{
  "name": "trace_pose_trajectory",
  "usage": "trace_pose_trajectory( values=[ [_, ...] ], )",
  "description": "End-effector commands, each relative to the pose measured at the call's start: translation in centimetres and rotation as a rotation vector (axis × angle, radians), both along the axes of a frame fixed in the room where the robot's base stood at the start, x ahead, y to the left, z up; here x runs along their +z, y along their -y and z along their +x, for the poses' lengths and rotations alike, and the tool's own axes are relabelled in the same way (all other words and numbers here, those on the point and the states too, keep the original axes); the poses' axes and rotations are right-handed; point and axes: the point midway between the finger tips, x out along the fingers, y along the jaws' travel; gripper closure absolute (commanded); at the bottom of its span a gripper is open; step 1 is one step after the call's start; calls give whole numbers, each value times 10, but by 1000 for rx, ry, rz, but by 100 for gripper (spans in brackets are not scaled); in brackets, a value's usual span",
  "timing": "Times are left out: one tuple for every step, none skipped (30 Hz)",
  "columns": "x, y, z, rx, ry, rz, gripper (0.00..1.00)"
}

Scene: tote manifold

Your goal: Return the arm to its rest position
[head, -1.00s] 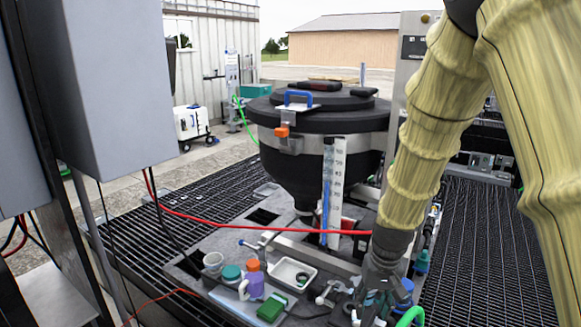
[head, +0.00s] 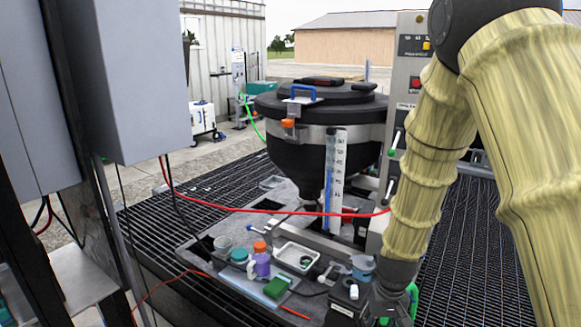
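My arm, in a yellow sleeve, comes down from the upper right of the head view. My gripper (head: 385,308) is at the bottom edge of the picture, right of the work deck's small items. It is dark, partly cut off by the frame, and its fingers do not show clearly. I cannot tell whether it is open or holds anything.
A black tank (head: 315,115) with a lid stands behind the grey deck (head: 225,222). A white tray (head: 297,257), a purple bottle (head: 262,262) and a green block (head: 276,288) are left of the gripper. A red hose (head: 270,210) crosses the deck. A grey cabinet (head: 125,75) stands at left.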

Motion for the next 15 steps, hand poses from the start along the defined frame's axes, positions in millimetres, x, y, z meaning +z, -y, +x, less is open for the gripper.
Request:
trace_pose_trajectory(
  values=[
    [-13, 2, -7, 1, -7, -5, 55],
    [-19, 3, -10, 1, -8, -9, 55],
    [-30, 4, -16, 1, -11, -15, 55],
    [-38, 5, -20, 1, -11, -19, 55],
    [-46, 6, -25, 2, -13, -23, 55],
    [-59, 8, -33, 4, -15, -30, 55],
    [-70, 9, -40, 5, -18, -35, 55],
    [-80, 11, -47, 6, -19, -39, 55],
    [-93, 12, -56, 8, -19, -45, 55],
    [-102, 13, -64, 10, -21, -49, 55],
    [-111, 14, -71, 11, -22, -53, 55],
    [-123, 15, -81, 14, -21, -57, 55],
    [-132, 16, -89, 17, -22, -60, 55],
    [-140, 17, -97, 19, -22, -62, 55],
    [-151, 17, -108, 20, -22, -64, 55]
  ],
)
